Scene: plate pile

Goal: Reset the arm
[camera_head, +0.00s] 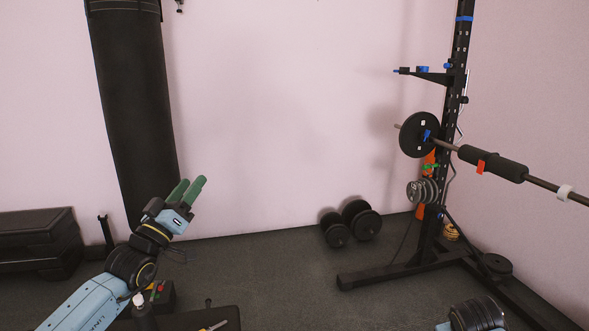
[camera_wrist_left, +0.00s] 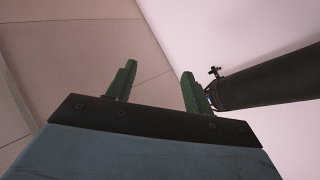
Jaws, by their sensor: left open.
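My left gripper (camera_head: 188,190) is raised at the left of the head view, with its green fingers pointing up and to the right. In the left wrist view its two green fingers (camera_wrist_left: 155,85) stand apart with nothing between them. The left arm comes in from the lower left and holds nothing. Part of my right arm (camera_head: 475,314) shows at the bottom right edge of the head view. The right gripper is out of view.
A black punching bag (camera_head: 130,100) hangs behind the left gripper; it also shows in the left wrist view (camera_wrist_left: 270,78). A rack (camera_head: 449,130) with a barbell (camera_head: 490,164) stands right. Weight plates (camera_head: 423,190) hang on it. Dumbbells (camera_head: 362,220) lie by the wall. A dark bench (camera_head: 205,318) is low front.

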